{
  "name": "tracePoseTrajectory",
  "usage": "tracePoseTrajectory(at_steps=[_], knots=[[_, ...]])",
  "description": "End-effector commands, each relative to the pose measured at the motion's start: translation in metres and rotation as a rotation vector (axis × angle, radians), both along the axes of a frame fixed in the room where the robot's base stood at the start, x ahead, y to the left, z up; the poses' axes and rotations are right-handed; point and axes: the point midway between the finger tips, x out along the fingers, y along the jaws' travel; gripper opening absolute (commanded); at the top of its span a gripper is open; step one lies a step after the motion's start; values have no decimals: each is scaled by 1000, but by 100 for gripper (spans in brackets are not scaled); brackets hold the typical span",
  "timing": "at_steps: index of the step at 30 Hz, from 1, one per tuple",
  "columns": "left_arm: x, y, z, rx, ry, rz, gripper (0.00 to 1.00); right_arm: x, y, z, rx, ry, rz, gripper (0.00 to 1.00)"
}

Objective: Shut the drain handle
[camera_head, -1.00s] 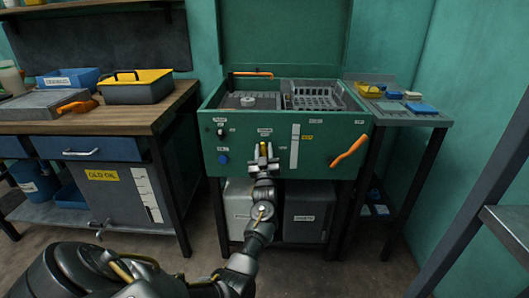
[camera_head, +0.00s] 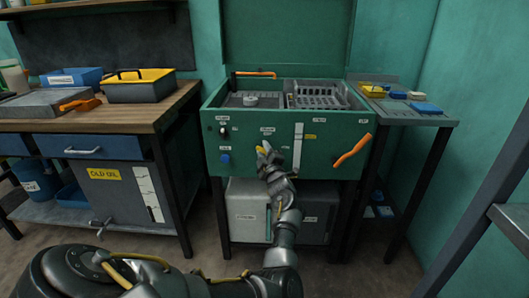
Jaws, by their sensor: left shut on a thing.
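A small yellow handle (camera_head: 260,149) is on the front panel of the green wash cabinet (camera_head: 335,165), below a small white label too small to read. I take it to be the drain handle. My left gripper (camera_head: 264,152) is shut on it. The gripper and wrist lean to the left, and the handle's visible end tilts left. The jaws hide most of the handle and its mount. My right gripper is not in view.
An orange lever (camera_head: 352,150) sits at the panel's right, and a blue knob (camera_head: 225,159) at its left. A wooden workbench (camera_head: 135,116) stands left, a grey side table (camera_head: 415,116) right. Grey containers (camera_head: 247,208) stand under the cabinet.

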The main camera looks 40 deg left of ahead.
Motion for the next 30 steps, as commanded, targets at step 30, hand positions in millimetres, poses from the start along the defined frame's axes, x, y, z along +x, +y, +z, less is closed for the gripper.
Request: tracePoseTrajectory(at_steps=[30], knots=[[-1, 1, -8, -393, -294, 0, 9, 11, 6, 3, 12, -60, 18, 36]])
